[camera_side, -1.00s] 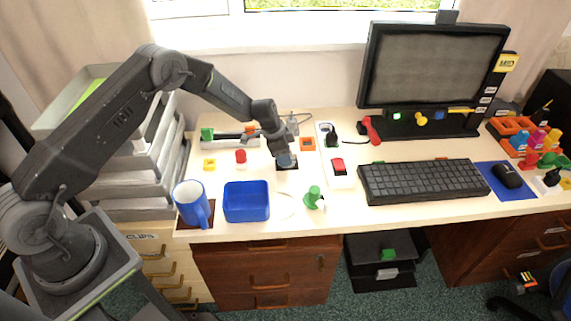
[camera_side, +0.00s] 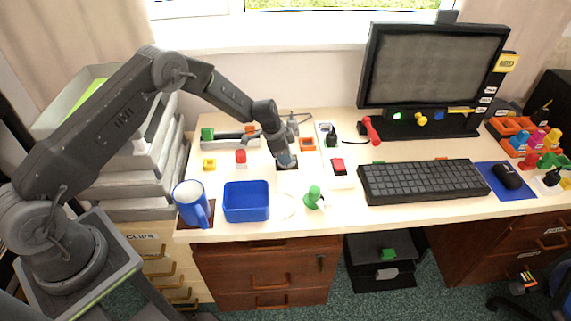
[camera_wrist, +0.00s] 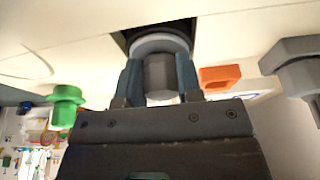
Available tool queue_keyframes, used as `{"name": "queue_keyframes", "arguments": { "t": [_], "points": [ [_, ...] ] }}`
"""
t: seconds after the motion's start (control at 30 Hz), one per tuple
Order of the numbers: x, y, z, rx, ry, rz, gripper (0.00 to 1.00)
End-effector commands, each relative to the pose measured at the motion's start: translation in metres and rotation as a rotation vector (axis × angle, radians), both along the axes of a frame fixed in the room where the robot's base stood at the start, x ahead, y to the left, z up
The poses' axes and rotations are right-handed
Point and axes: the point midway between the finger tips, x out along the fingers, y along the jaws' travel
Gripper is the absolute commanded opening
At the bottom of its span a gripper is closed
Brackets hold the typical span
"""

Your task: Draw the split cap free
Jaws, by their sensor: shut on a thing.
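The grey cap (camera_wrist: 159,75) shows in the wrist view as a short cylinder with a wide round flange. It is over a dark square base (camera_wrist: 120,38) on the desk. My gripper (camera_wrist: 159,82) has its two teal fingers on either side of the cylinder, shut on it. In the side view my gripper (camera_side: 286,158) points down at the dark base (camera_side: 288,167), and its fingers mostly hide the cap. I cannot tell whether the cap is seated or lifted, and no split in it can be made out.
A blue tray (camera_side: 246,215) and a blue mug (camera_side: 188,212) stand front left. A green peg (camera_side: 313,198) is front right of my gripper. A red switch (camera_side: 338,165), an orange square piece (camera_side: 307,144) and a red-capped piece (camera_side: 241,156) are close by. The keyboard (camera_side: 423,180) lies right.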

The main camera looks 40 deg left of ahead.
Motion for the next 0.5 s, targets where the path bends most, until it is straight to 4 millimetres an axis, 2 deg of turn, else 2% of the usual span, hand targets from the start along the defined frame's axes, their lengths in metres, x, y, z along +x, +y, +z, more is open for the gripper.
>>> {"name": "queue_keyframes", "arguments": {
  "t": [0.5],
  "points": [
    [-0.0012,0.0005,0.0037,0.001,0.004,0.0,0.0]
  ]
}}
